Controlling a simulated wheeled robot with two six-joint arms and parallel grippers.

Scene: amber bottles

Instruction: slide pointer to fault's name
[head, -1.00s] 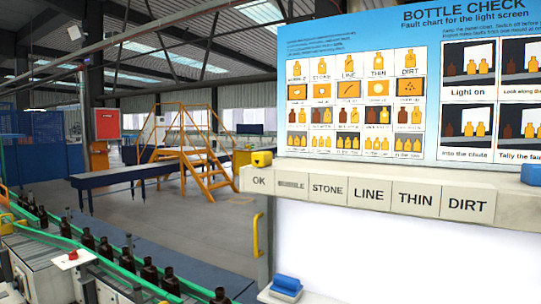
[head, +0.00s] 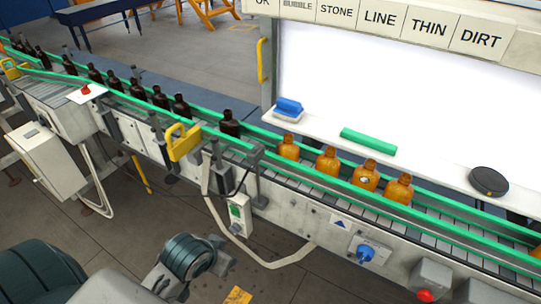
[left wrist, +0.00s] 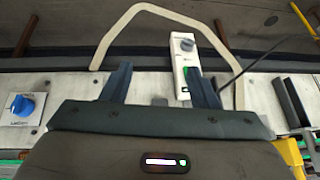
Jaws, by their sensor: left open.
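The label strip (head: 400,26) runs along the top of the head view with OK, BUBBLE, STONE, LINE, THIN and DIRT. The yellow pointer is out of frame now. Several amber bottles stand on the conveyor before the bright light screen (head: 400,95); one bottle (head: 366,175) has a pale spot on its body, while its neighbours (head: 328,163) show no clear mark. My left gripper (left wrist: 162,88) is open and empty in the left wrist view, its fingers apart in front of the conveyor's side. My right gripper is not in view.
Green rails (head: 230,145) edge the conveyor, with dark bottles upstream at left. A blue knob (head: 365,252), a red button (head: 426,295) and a yellow bracket (head: 183,142) stick out from its front. A ledge holds a blue block (head: 288,108), green bar (head: 368,141) and black disc (head: 488,181).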

